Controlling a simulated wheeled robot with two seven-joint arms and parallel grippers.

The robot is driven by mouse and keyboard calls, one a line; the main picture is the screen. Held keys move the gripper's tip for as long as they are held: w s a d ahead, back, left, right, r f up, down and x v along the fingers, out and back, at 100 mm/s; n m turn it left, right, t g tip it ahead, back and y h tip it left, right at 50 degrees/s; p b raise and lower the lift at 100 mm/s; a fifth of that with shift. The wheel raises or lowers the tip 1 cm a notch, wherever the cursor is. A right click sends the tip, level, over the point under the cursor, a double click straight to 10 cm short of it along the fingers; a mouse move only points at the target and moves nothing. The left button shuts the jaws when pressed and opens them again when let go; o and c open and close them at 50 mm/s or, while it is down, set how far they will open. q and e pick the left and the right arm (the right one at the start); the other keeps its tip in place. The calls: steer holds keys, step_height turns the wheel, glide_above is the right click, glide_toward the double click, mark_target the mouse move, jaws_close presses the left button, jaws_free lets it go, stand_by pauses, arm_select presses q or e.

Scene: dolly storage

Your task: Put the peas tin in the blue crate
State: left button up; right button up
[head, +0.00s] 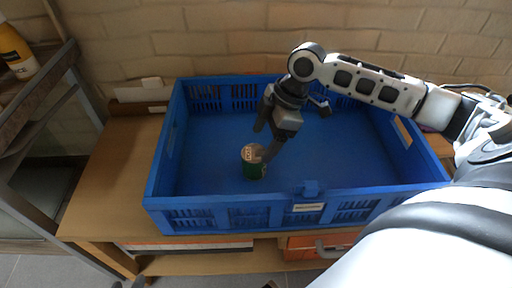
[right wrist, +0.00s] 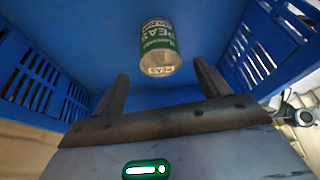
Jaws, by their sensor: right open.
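The peas tin (head: 254,171) has a green label and a pale top. It stands inside the blue crate (head: 228,200), near the front wall and left of the middle, and looks upright. My right gripper (head: 262,142) reaches down into the crate just above and beside the tin. In the right wrist view the peas tin (right wrist: 158,40) shows its label just beyond the two spread fingers of my right gripper (right wrist: 160,72), with nothing held between them. My left gripper is not visible.
The crate stands on a wooden table (head: 105,195) against a brick wall. The crate floor around the tin is bare. A metal-framed shelf (head: 45,100) with a yellow bottle (head: 15,50) is at the left. The crate walls surround my right gripper.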

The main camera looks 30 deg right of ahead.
arm_select(q)
steer(key=shift+a+r+t+p, duration=0.15)
steer(key=shift+a+r, duration=0.05)
steer(key=shift+r, duration=0.4)
steer(key=shift+a+r+t+p, duration=0.15)
steer(key=shift+r, duration=0.4)
arm_select(e)
steer(key=v, duration=0.3)
steer(key=shift+d+r, duration=0.15)
steer(key=shift+r, duration=0.2)
arm_select(q)
steer(key=shift+d, duration=0.1)
